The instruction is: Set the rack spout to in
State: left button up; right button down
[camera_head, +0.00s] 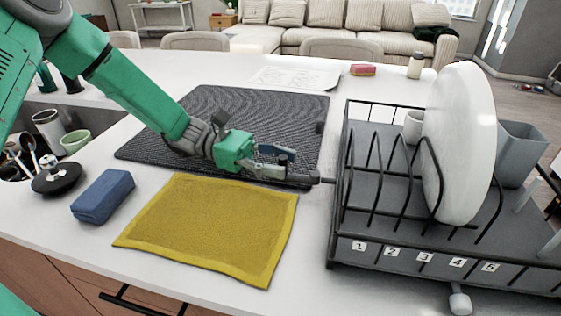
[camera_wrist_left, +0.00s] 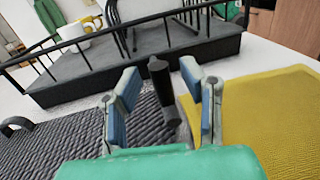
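The dish rack (camera_head: 430,255) stands at the right of the counter, with a row of numbered labels along its front edge. A dark spout (camera_head: 315,178) sticks out from the rack's left side, over the edge of the dark mat. In the left wrist view the spout (camera_wrist_left: 158,75) points toward my gripper and lies between its two fingers, with a gap on each side. My left gripper (camera_head: 288,165) is open at the spout's outer end. Its fingers (camera_wrist_left: 162,105) also show in the left wrist view. My right gripper is not in view.
A large white plate (camera_head: 460,145) stands in the rack. The dark ribbed mat (camera_head: 220,105) lies under my left arm. A yellow cloth (camera_head: 205,230) and a blue sponge (camera_head: 103,196) lie nearer the front. A pale knob (camera_head: 460,302) hangs at the rack's front.

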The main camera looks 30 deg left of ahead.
pick_arm(q)
jog(key=shift+d+r, duration=0.1)
jog(key=shift+d, duration=0.35)
grip_shut()
jog(key=shift+t, duration=0.3)
